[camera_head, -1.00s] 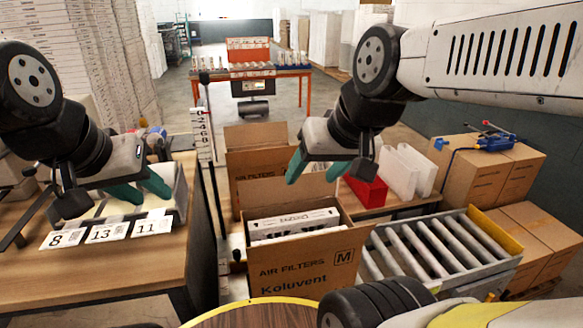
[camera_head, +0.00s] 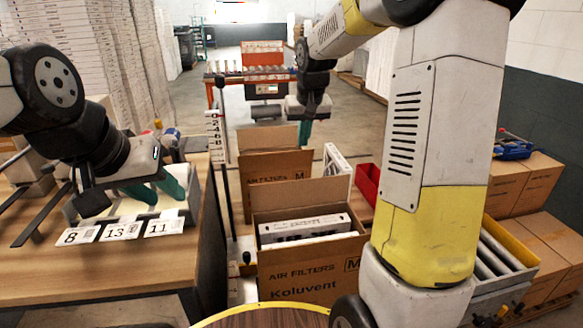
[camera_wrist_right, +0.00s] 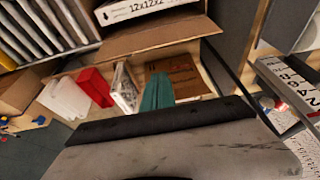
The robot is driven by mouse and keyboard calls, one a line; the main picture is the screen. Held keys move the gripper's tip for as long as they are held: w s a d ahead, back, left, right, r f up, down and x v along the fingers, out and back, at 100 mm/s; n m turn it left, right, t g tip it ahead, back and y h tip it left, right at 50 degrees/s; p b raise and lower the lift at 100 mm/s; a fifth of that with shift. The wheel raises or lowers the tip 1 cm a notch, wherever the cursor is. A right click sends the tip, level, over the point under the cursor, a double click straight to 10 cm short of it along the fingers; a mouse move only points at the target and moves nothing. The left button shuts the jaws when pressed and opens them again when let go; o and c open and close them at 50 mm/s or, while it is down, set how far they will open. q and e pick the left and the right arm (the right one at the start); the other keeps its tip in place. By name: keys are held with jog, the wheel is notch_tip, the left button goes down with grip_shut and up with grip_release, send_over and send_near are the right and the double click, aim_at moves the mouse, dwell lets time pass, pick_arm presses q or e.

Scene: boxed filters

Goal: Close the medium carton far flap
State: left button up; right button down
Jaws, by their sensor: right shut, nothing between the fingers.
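The medium carton (camera_head: 310,279), marked "AIR FILTERS", "Koluvent" and M, stands in the middle of the head view. White boxed filters (camera_head: 305,229) lie inside. Its far flap (camera_head: 300,194) stands up at the back edge; it also shows as a brown strip in the right wrist view (camera_wrist_right: 160,37). My right gripper (camera_head: 303,132) is beyond and above this flap, apart from it, shut and empty; its teal fingertips show in the right wrist view (camera_wrist_right: 157,92). My left gripper (camera_head: 157,190) is open and empty over the left table's grey bin.
Another carton (camera_head: 275,169) stands behind, with its own raised flap (camera_head: 268,138). A white filter (camera_head: 337,165) and a red bin (camera_head: 367,183) are to its right.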

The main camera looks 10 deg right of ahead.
jog(key=w+f, duration=0.5)
send_over(301, 193)
jog(key=w, duration=0.1)
jog(key=shift+f, duration=4.2)
jog(key=shift+w, duration=0.2)
